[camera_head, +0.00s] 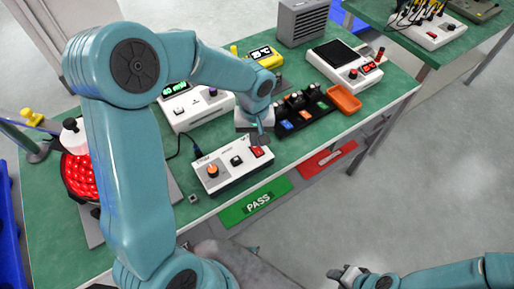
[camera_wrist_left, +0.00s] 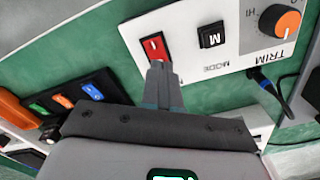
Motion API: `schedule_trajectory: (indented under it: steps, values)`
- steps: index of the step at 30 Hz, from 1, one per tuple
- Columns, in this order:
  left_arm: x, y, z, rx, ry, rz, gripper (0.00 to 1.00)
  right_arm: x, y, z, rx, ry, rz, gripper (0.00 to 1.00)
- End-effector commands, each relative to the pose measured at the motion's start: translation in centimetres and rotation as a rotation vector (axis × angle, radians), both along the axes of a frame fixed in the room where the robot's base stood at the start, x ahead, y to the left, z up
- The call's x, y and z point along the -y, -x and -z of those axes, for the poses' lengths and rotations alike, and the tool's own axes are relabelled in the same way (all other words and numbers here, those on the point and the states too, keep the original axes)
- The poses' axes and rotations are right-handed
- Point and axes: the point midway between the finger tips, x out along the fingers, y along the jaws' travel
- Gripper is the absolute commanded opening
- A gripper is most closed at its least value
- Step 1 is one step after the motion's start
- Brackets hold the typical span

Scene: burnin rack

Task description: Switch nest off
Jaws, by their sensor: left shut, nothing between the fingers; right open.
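The white control box (camera_head: 228,177) lies near the front edge of the green bench, with an orange TRIM knob (camera_head: 212,171), a black MODE button (camera_head: 236,161) and a red rocker switch (camera_head: 257,152). In the left wrist view the red switch (camera_wrist_left: 153,46) is at the box's end beside the MODE button (camera_wrist_left: 211,36). My left gripper (camera_head: 261,138) is shut and empty, its fingertips (camera_wrist_left: 162,67) at the lower edge of the switch; I cannot tell whether they touch it. My right gripper (camera_head: 348,274) is open and empty, away from the bench at the bottom.
A black block with coloured buttons (camera_head: 305,116) and an orange tray (camera_head: 344,99) stand to the right of the box. A white device with a green display (camera_head: 195,108) is behind it. Green PASS (camera_head: 255,202) and red (camera_head: 322,158) panels are at the bench front.

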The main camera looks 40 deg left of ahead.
Motion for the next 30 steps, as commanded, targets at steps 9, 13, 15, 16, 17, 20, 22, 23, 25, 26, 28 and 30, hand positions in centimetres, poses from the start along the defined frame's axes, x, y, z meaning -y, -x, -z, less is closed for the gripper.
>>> schedule_trajectory:
  steps: [9,13,15,16,17,20,22,23,25,26,28,30]
  values:
    - [0.0,0.0,0.6,0.000,0.000,0.000,0.00,0.0,0.0,0.5,0.000,0.000,0.000,0.43]
    - [0.0,0.0,0.8,0.000,0.000,0.000,0.00,0.0,0.0,0.7,0.000,0.000,0.000,0.43]
    - [0.0,0.0,0.9,0.000,0.000,0.000,0.00,0.0,0.0,0.8,0.000,0.000,0.000,0.43]
    - [0.0,0.0,0.9,0.000,0.000,0.000,0.00,0.0,0.0,0.9,0.000,0.000,0.000,0.43]
    - [0.0,0.0,1.0,0.000,0.000,0.000,0.00,0.0,0.0,0.9,0.000,0.000,0.000,0.43]
    - [0.0,0.0,1.1,0.000,0.000,0.000,0.00,0.0,0.0,1.0,0.000,0.000,0.000,0.43]
    - [0.0,0.0,1.2,0.000,0.000,0.000,0.00,0.0,0.0,1.1,0.000,0.000,0.000,0.43]
    - [0.0,0.0,1.3,0.000,0.000,0.000,0.00,0.0,0.0,1.2,0.000,0.000,0.000,0.43]
    - [0.0,0.0,1.4,0.000,0.000,0.000,0.00,0.0,0.0,1.3,0.000,0.000,0.000,0.43]
    - [0.0,0.0,1.4,0.000,0.000,0.000,0.00,0.0,0.0,1.3,0.000,0.000,0.000,0.43]
    - [0.0,0.0,1.5,0.000,0.000,0.000,0.00,0.0,0.0,1.4,0.000,0.000,0.000,0.43]
    - [0.0,0.0,1.6,-0.001,0.001,0.000,0.00,0.0,0.0,1.5,0.000,0.000,0.000,0.43]
